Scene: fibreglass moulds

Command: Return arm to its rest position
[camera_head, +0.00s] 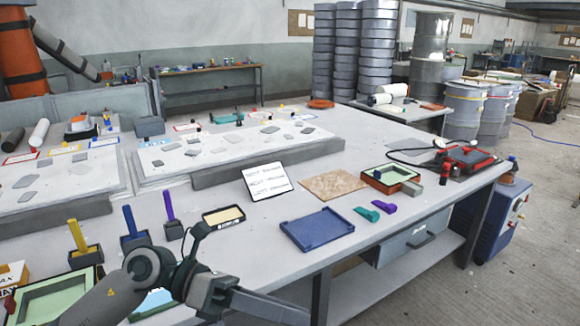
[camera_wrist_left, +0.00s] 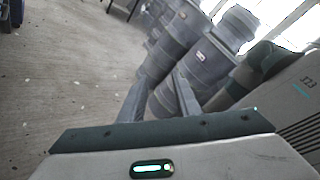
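My left arm comes in from the lower left of the head view and bends at a dark joint. My left gripper (camera_head: 275,307) is at the bottom of that view, in front of the table's front edge, pointing right. In the left wrist view its two grey fingers (camera_wrist_left: 158,88) stand apart with a gap between them. Nothing is seen held between them. My right gripper is in neither view.
The white table (camera_head: 265,230) carries a blue tray (camera_head: 317,229), a white sign (camera_head: 267,181), a brown mat (camera_head: 333,184), green pieces (camera_head: 368,214) and a framed yellow pad (camera_head: 223,216). Upright tools in holders (camera_head: 86,257) stand left, near my arm. Grey drums (camera_wrist_left: 177,43) show beyond the fingers.

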